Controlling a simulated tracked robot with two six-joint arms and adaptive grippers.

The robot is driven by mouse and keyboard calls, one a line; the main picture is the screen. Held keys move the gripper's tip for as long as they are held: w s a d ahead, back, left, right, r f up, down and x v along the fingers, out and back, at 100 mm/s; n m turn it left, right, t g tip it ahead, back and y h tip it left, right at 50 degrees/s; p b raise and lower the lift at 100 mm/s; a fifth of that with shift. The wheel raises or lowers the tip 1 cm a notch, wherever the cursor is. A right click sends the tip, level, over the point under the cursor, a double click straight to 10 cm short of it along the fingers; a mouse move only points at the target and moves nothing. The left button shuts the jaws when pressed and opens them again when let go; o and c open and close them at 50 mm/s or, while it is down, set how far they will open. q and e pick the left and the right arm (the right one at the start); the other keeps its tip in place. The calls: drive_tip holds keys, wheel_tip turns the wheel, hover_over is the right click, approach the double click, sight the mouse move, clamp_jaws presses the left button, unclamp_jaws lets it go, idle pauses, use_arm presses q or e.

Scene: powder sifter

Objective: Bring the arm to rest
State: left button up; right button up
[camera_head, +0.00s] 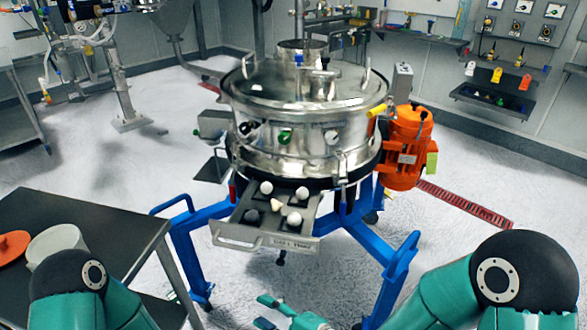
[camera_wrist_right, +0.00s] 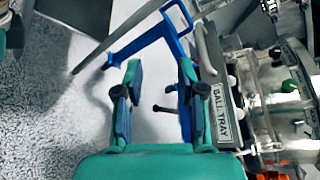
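My right gripper (camera_head: 266,311) shows at the bottom middle of the head view, low in front of the powder sifter (camera_head: 300,125). It is open and nothing is between its fingers. In the right wrist view the two fingers of the gripper (camera_wrist_right: 160,75) stand apart, with floor and blue frame behind the gap. The ball tray (camera_head: 240,228) sticks out from the sifter's front and holds several white balls. Its label also shows in the wrist view (camera_wrist_right: 222,118), to the right of the fingers and apart from them. My left gripper is out of view; only its arm shows.
The sifter's blue leg frame (camera_head: 184,240) stands around the ball tray. An orange motor (camera_head: 405,150) is on its right. A dark table (camera_head: 110,225) at left carries a white container (camera_head: 55,243) and an orange lid (camera_head: 12,247). Pale floor is open at right.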

drive_tip(key=d+f+m+g+h+p, duration=0.15)
drive_tip(key=d+f+h+p, duration=0.35)
drive_tip(key=d+f, duration=0.75)
drive_tip(key=s+d+f+n+g+h, duration=0.1)
drive_tip(key=s+d+f+n+g, duration=0.1)
drive_tip(key=s+n, duration=0.4)
drive_tip(key=s+d+f+n+g+h, duration=0.2)
drive_tip(key=s+d+f+n+g, duration=0.1)
drive_tip(key=s+n, duration=0.3)
drive_tip(key=shift+s+f+n+g, duration=0.4)
drive_tip(key=shift+f+n+g, duration=0.2)
drive_tip(key=shift+n+g, duration=0.25)
